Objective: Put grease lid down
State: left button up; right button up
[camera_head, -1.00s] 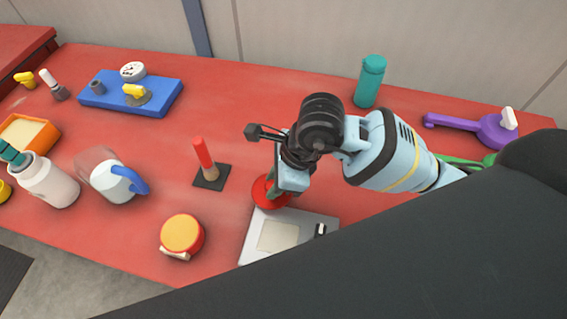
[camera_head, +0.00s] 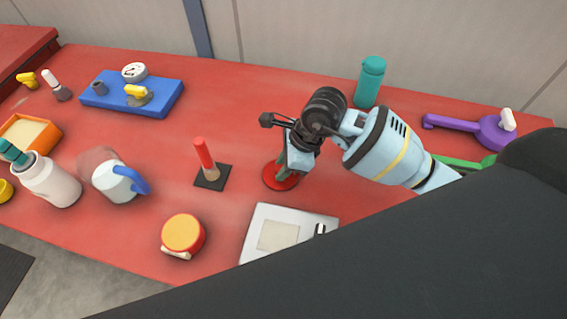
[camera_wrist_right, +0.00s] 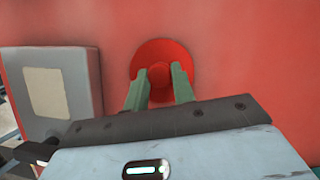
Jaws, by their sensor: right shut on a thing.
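The grease lid, a red round disc with a small knob (camera_wrist_right: 165,48), is in my right gripper. In the head view the lid (camera_head: 280,178) is right of the dark square base and behind the grey scale-like plate. My right gripper (camera_wrist_right: 158,76) points down with its two green fingers shut on the knob; in the head view the gripper (camera_head: 281,172) partly hides the lid. The lid is at or just above the red tabletop; I cannot tell whether it touches. A round red tub with a yellow-orange top (camera_head: 183,233) stands at the front. My left gripper is not in view.
The grey plate (camera_head: 272,212) is close in front of the lid. A red-handled tool on a dark base (camera_head: 212,178) stands to the left. A teal bottle (camera_head: 370,82) and a purple tool (camera_head: 470,126) are behind and right. The red table (camera_head: 240,110) is clear behind the lid.

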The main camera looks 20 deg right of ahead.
jog(key=shift+f, duration=0.15)
jog(key=o, duration=1)
jog(key=shift+c, duration=0.2)
jog(key=v, duration=1.2)
jog(key=shift+r, duration=0.25)
jog(key=shift+a, duration=0.1)
